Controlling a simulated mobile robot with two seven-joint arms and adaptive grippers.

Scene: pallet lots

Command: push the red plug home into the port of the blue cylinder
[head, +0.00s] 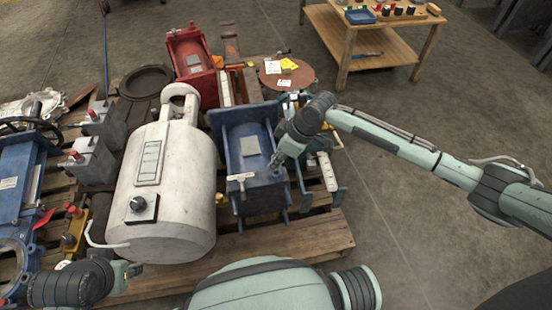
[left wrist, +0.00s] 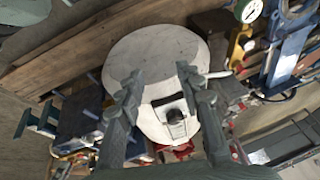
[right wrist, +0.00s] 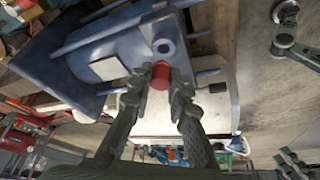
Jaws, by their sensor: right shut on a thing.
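The blue cylinder (head: 252,150) lies on the pallet between blue square end plates; it fills the upper left of the right wrist view (right wrist: 120,45). A round port boss (right wrist: 165,46) shows on its near end. My right gripper (right wrist: 160,80) is shut on the red plug (right wrist: 161,73), which appears beside the boss; I cannot tell whether it touches it or how deep it sits. In the head view my right gripper (head: 276,165) is at the cylinder's right side and hides the plug. My left gripper (left wrist: 160,85) is open and empty, near the white tank.
The white tank (head: 165,190) stands left of the blue cylinder. Grey boxes with red knobs (head: 92,158) and blue valve gear (head: 18,195) crowd the pallet's left. A red machine (head: 190,52) is behind. A wooden table (head: 345,40) stands back right; the floor at right is clear.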

